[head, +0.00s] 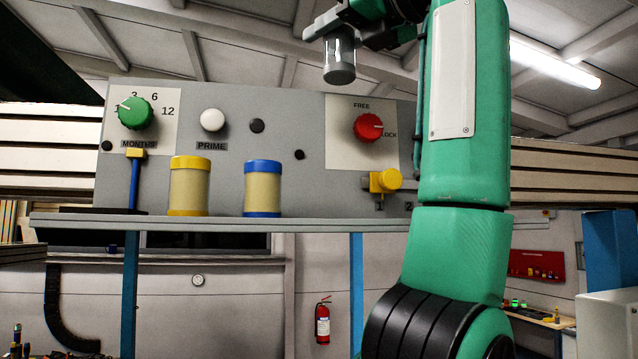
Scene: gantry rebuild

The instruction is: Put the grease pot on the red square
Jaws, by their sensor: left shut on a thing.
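My left gripper (340,38) is high at the top of the head view, above the panel and apart from it. It is shut on a small grey cylindrical pot (341,74), which looks like the grease pot and hangs roughly upright below the jaws. The gripper partly covers its upper part. I see no red square in this view. My right gripper is not in view.
A grey panel (280,165) carries a green dial (135,113), a red dial (368,127) and a yellow fitting (384,181). On its shelf (300,222) stand a yellow-capped canister (189,188) and a blue-capped canister (263,190). My green arm covers the panel's right end.

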